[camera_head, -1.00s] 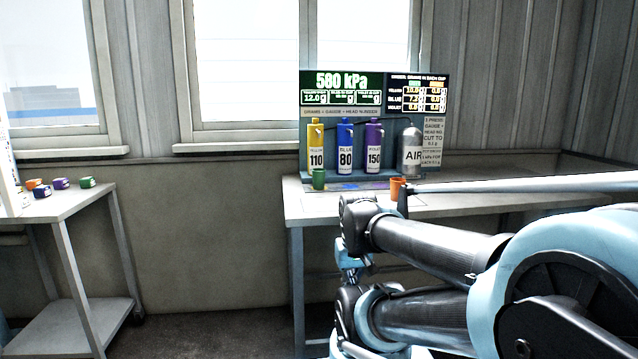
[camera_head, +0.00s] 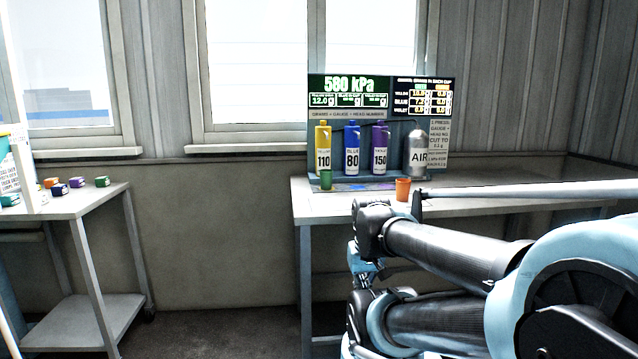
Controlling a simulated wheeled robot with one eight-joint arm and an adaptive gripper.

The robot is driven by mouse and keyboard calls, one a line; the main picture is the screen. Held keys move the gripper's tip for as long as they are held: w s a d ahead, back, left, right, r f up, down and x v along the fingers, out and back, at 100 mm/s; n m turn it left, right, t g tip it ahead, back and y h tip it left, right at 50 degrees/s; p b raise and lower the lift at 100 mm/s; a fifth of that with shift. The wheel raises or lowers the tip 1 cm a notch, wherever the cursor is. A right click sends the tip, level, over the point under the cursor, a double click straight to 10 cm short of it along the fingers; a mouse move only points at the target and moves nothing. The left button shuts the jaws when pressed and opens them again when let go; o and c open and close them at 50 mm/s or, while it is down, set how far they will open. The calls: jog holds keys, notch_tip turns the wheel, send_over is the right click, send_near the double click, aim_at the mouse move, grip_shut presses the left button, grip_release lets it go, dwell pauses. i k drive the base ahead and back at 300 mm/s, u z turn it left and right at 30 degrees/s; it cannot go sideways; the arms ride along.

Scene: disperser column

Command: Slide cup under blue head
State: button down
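The blue head (camera_head: 352,150), a cylinder marked 80, hangs on the disperser between the yellow head (camera_head: 323,150) marked 110 and the violet head (camera_head: 380,150) marked 150. A green cup (camera_head: 326,180) stands below the yellow head, to the left of the blue one. An orange cup (camera_head: 403,189) stands on the bench at the right, in front of the air cylinder. I see no cup under the blue head. My folded arm fills the lower right, but I cannot make out my gripper's fingers.
The disperser stands on a grey bench (camera_head: 465,209) whose right part looks clear behind my arm. Its display (camera_head: 348,84) reads 580 kPa. Open floor lies between the two tables.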

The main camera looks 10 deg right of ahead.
aim_at(326, 175)
jog(key=k, duration=1)
jog(key=u, duration=0.9)
jog(key=i, duration=2.2)
jog(key=z, duration=0.4)
